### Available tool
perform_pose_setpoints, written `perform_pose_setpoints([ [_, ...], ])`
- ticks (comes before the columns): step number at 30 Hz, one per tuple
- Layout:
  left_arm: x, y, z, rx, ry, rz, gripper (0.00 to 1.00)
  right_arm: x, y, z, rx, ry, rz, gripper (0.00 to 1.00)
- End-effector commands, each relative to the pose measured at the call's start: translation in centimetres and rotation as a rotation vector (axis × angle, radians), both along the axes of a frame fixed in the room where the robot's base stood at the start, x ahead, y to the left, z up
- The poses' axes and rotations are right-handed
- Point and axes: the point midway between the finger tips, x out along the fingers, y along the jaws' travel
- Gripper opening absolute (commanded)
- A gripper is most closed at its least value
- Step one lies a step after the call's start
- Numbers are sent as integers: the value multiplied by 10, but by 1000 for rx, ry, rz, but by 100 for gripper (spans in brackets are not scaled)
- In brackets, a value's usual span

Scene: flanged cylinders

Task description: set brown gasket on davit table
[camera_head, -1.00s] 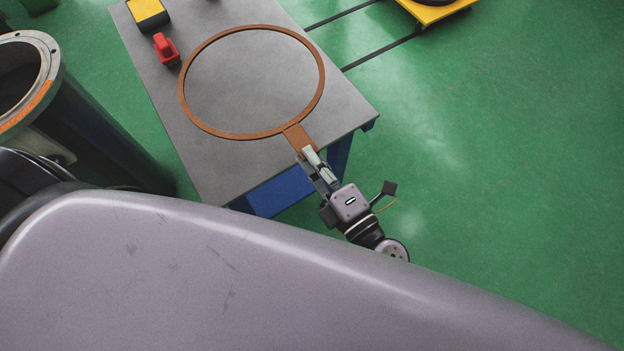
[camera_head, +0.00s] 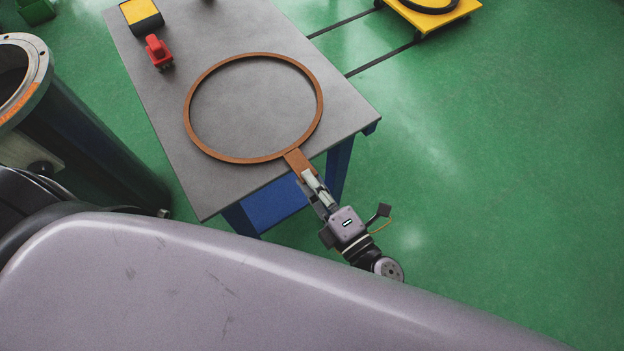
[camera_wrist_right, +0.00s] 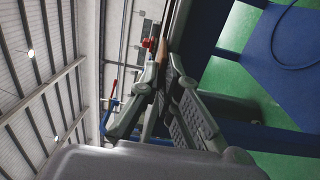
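The brown gasket (camera_head: 190,83) is a thin flat ring with a short tab (camera_head: 299,161). It appears over the grey top of the davit table (camera_head: 345,112), roughly level with it. I cannot tell whether it touches the top or hangs slightly above. My right gripper (camera_head: 310,180) is shut on the tab, just off the table's near edge. In the right wrist view my right gripper's fingers (camera_wrist_right: 160,75) close around a thin brown strip, the gasket seen edge-on. My left gripper is not in view.
A red object (camera_head: 158,52) and a yellow-and-black block (camera_head: 141,15) stand at the table's far left. A large flanged cylinder (camera_head: 85,135) stands left of the table. A yellow cart (camera_head: 437,14) is at the top right. Green floor is clear on the right.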

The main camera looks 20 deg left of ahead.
Motion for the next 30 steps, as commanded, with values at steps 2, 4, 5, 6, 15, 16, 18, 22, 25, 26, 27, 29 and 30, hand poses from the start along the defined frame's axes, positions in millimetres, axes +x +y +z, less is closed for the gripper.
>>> perform_pose_setpoints([
  [2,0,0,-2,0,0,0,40,0,0,-3,0,0,0,6],
  [4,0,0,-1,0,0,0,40,0,0,-2,-1,1,0,10],
  [5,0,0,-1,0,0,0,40,0,0,-2,-1,1,0,12],
  [6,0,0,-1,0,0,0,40,0,0,-2,-1,1,0,15],
  [15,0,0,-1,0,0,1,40,0,0,-2,-1,1,0,25],
  [16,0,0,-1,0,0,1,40,0,0,-2,-1,1,0,25],
  [18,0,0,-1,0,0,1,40,0,0,-2,-1,1,0,25],
  [22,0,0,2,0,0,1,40,-1,-1,3,-1,1,0,25],
  [25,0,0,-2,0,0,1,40,-10,-13,-2,-4,3,0,25],
  [26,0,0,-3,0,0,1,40,-14,-17,-2,-5,2,1,25],
  [27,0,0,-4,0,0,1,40,-19,-24,-3,-4,3,2,25],
  [29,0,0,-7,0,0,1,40,-28,-34,-4,-4,4,2,25],
  [30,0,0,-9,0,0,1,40,-33,-41,-4,-4,3,1,25],
])
